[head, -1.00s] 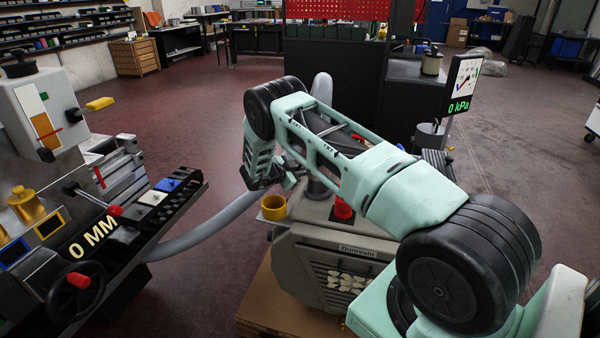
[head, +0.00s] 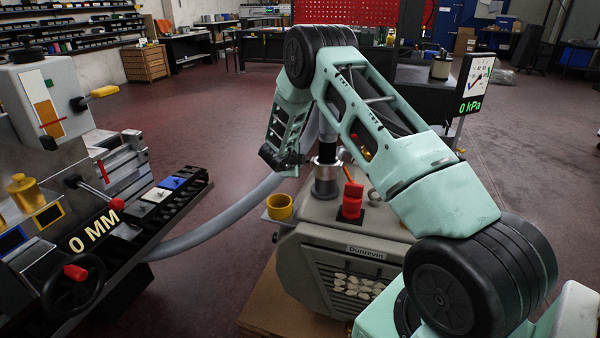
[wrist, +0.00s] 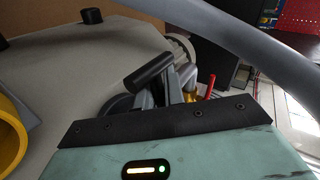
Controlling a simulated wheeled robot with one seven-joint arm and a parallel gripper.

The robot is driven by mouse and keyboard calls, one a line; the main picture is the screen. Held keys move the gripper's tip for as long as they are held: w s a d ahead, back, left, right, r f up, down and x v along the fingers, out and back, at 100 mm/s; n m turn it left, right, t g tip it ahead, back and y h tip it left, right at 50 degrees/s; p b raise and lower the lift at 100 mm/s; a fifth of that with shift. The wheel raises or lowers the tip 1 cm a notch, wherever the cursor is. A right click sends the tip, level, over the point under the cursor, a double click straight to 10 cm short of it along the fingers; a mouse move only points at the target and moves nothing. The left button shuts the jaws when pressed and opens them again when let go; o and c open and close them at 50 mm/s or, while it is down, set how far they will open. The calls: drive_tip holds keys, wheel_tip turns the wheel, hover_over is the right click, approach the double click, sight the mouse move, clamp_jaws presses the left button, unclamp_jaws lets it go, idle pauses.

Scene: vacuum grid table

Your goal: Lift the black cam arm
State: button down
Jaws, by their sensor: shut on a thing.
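In the wrist view a short black bar (wrist: 150,72), which looks like the black cam arm, lies at the grey fingers of my gripper (wrist: 163,92). My gripper is shut on it. In the head view my gripper (head: 290,163) is beside the silver hose coupling (head: 326,150) on top of the grey pump housing (head: 360,225); the cam arm is too small or hidden to make out there. The coupling sits over a dark pipe stub (head: 325,187), with the grey hose (head: 220,225) running from that area.
A red valve handle (head: 352,203) and a yellow cup (head: 279,207) stand on the housing close to my gripper; the cup also shows in the wrist view (wrist: 10,140). A gauge sign (head: 475,85) reads 0 kPa. The machine (head: 50,190) at left reads 0 MM.

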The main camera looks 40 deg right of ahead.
drive_tip(key=shift+w+a+r+m+t+y+b, duration=0.1)
drive_tip(key=shift+r+m+t+y+b, duration=0.4)
drive_tip(key=shift+b, duration=0.8)
drive_tip(key=shift+f, duration=0.1)
drive_tip(key=c, duration=1.5)
unclamp_jaws()
drive_tip(key=p+v, duration=0.1)
drive_tip(key=v, duration=1.6)
drive_tip(key=shift+s+a+p, duration=0.25)
drive_tip(key=shift+p, duration=0.15)
drive_tip(key=shift+f, duration=0.1)
